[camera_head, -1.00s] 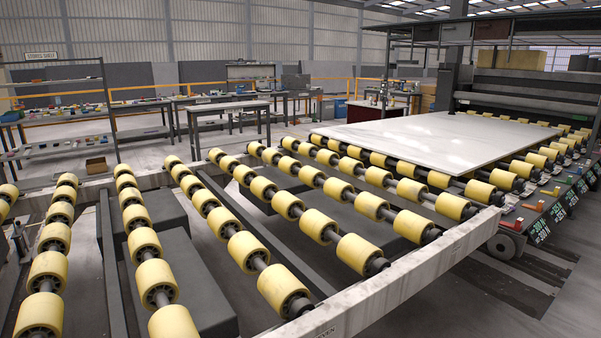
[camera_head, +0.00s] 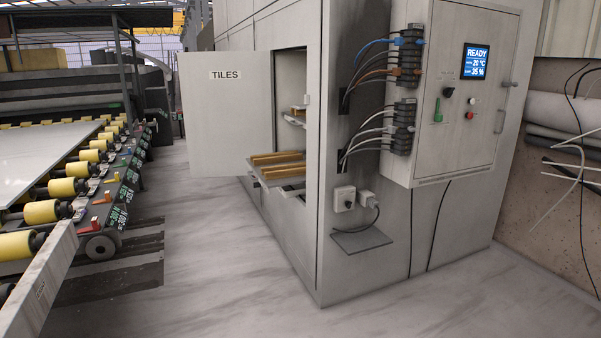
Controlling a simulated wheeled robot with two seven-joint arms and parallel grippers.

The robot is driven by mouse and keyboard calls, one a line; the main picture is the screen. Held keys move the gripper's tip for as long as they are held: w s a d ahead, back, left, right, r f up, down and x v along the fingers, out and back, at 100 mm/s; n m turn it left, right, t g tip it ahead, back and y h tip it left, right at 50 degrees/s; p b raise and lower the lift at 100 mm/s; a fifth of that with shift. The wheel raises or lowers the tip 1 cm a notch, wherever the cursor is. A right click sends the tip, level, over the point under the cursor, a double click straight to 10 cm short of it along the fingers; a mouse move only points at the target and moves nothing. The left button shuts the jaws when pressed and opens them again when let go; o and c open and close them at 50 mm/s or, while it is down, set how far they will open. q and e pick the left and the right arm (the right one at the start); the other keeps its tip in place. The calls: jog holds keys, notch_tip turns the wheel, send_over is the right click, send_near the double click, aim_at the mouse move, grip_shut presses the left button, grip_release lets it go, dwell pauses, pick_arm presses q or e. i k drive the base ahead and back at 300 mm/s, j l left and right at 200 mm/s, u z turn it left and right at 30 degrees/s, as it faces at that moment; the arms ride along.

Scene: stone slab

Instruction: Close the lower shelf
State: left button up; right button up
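In the head view, a tall grey cabinet stands at the centre with its door (camera_head: 226,118), labelled TILES, swung wide open to the left. Through the opening, the lower shelf (camera_head: 270,176) is slid out past the front of the cabinet and bears yellow-brown strips (camera_head: 277,159). An upper shelf (camera_head: 294,119) shows higher in the opening, mostly inside, with part of it hidden by the door frame. Neither of my grippers shows in this view.
A control box (camera_head: 455,95) with a READY screen and cables is on the cabinet's right face. A roller conveyor (camera_head: 65,187) with a white slab runs along the left. The floor (camera_head: 210,265) between conveyor and cabinet is clear. A rough wall (camera_head: 555,200) with loose cables stands right.

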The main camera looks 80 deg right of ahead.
aim_at(283, 168)
jog(key=z, duration=2.35)
jog(key=i+z, duration=0.15)
jog(key=i+j+z, duration=0.15)
jog(key=i+z, duration=0.2)
jog(key=i, duration=1.75)
